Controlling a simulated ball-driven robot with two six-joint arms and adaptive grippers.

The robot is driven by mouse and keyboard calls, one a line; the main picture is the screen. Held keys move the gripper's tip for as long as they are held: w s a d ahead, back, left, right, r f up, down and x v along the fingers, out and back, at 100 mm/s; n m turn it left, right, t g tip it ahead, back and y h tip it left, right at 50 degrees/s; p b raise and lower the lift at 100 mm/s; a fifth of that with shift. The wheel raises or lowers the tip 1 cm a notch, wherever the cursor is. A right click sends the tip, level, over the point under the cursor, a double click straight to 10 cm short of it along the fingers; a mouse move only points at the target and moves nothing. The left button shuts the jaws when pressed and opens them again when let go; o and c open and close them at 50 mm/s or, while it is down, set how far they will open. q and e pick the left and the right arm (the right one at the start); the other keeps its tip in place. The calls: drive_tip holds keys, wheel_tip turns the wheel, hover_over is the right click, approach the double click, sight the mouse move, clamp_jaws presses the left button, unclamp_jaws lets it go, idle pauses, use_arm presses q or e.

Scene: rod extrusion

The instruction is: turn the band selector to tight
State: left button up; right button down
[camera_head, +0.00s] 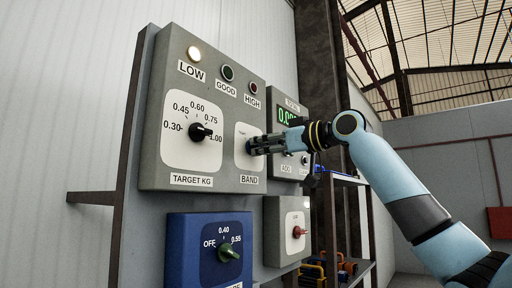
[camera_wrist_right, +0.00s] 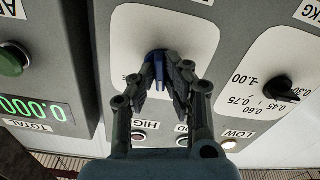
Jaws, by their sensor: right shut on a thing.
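The band selector is a blue knob (camera_wrist_right: 157,62) on a white plate (camera_head: 244,160) above the BAND label (camera_head: 249,179). My right gripper (camera_head: 262,146) comes in from the right and is shut on the knob. In the right wrist view, which shows the panel upside down, both dark fingers (camera_wrist_right: 165,75) close around the blue knob from its two sides. The fingers hide part of the knob, and I cannot tell which marking it points to. Small lettering on the plate is too small to read surely. My left gripper is not in view.
Left of the band plate is the black TARGET KG knob (camera_head: 201,132). The LOW lamp (camera_head: 194,53) is lit; the GOOD lamp (camera_head: 228,72) and HIGH lamp (camera_head: 253,88) look dark. Below are a blue box with a green knob (camera_head: 229,252) and a grey box with a red knob (camera_head: 299,231).

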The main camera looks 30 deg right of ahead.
drive_tip(key=shift+n, duration=1)
drive_tip(key=shift+n+p, duration=0.3)
drive_tip(key=shift+n, duration=1.5)
drive_tip(key=c, duration=1.3)
unclamp_jaws()
